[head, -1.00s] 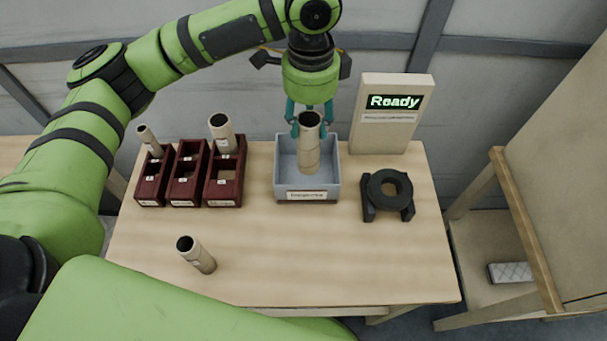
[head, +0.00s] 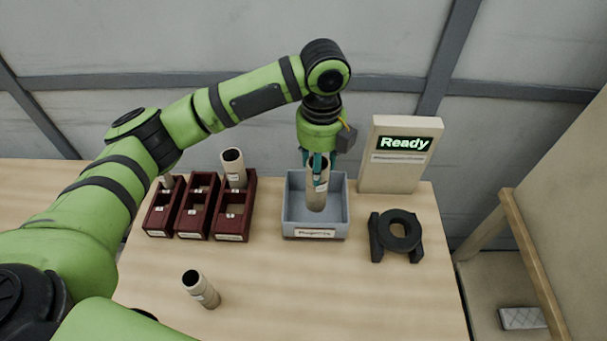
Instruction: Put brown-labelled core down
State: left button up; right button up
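A tan cardboard core (head: 317,190) stands roughly upright in the opening of the grey-blue bin (head: 315,234). It has a pale label whose colour I cannot make out as brown. My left gripper (head: 318,161) comes down from above, with its teal fingers close on both sides of the core's top. It looks shut on this core. I cannot tell whether the core's lower end touches the bin floor. My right gripper is not in view.
Three dark red holders (head: 198,214) stand left of the bin; the left and right ones hold cores. A black ring stand (head: 398,235) and a "Ready" display (head: 400,150) are on the right. The front middle table is clear.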

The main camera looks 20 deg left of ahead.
aim_at(316, 197)
pick_arm(q)
jog(key=a+f+p, duration=0.1)
jog(key=a+f, duration=0.2)
jog(key=f, duration=0.3)
jog(key=shift+w+a+p, duration=0.2)
jog(key=shift+w+p, duration=0.05)
jog(key=shift+p, duration=0.15)
jog(key=shift+f, duration=0.15)
jog(key=shift+f, duration=0.25)
jog(key=o, duration=0.8)
jog(key=shift+o, duration=0.2)
